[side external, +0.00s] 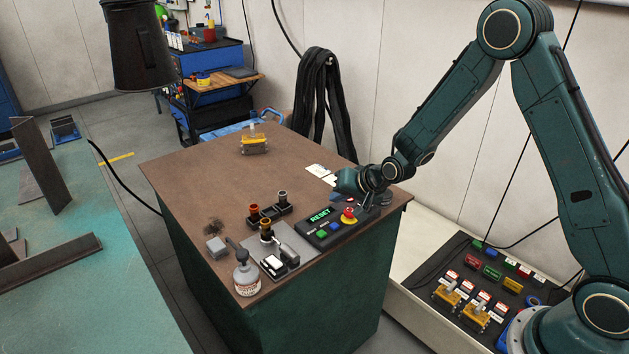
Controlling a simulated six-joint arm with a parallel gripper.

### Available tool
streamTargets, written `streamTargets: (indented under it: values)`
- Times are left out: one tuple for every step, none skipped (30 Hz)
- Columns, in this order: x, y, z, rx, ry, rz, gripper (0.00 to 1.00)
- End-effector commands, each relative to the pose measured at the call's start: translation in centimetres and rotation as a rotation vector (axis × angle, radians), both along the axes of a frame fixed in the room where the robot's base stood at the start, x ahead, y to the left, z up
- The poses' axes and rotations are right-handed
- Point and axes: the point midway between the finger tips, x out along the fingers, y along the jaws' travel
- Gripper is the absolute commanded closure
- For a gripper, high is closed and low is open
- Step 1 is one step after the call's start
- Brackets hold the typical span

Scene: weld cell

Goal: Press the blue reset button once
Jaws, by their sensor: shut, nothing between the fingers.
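A dark control box lies near the right edge of the brown bench top (185,175). Its small screen (320,214) reads RESET in green. The blue reset button (334,226) sits on the box's face, with a green button (322,234) to its left. A red mushroom button (348,214) on a yellow base is to its right. My gripper (368,204) is shut and empty, behind and right of the box, close to the red button in the picture. Its fingertips are small and dark here; I cannot tell their exact height.
A dark rack (268,212) with knobs is left of the box. A yellow fixture (254,145) stands at the back. White cards (321,173) lie behind the box. The bench's middle is clear.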

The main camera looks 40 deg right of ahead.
Motion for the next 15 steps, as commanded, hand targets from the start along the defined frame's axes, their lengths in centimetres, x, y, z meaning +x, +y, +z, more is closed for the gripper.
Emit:
streamTargets:
  values:
    - [0.0,0.0,-0.6,0.001,0.002,0.000,1.00]
    - [0.0,0.0,-1.0,0.001,0.002,0.000,1.00]
    - [0.0,0.0,-1.4,0.001,0.004,0.000,1.00]
    - [0.0,0.0,-1.7,0.001,0.002,0.000,1.00]
    - [0.0,0.0,-2.0,0.001,0.001,-0.001,1.00]
    - [0.0,0.0,-2.5,0.000,0.003,-0.001,1.00]
    - [0.0,0.0,-2.8,0.000,0.003,-0.001,1.00]
    - [0.0,0.0,-3.1,0.001,0.001,-0.001,1.00]
    - [0.0,0.0,-3.5,0.001,0.001,-0.001,1.00]
    - [0.0,0.0,-3.8,0.001,0.001,-0.001,1.00]
    - [0.0,0.0,-4.0,0.001,0.001,-0.001,1.00]
    - [0.0,0.0,-4.4,0.001,0.001,-0.001,1.00]
    - [0.0,0.0,-4.6,-0.001,0.001,-0.001,1.00]
    - [0.0,0.0,-4.8,-0.001,0.001,-0.001,1.00]
    - [0.0,0.0,-5.1,-0.001,0.001,-0.001,1.00]
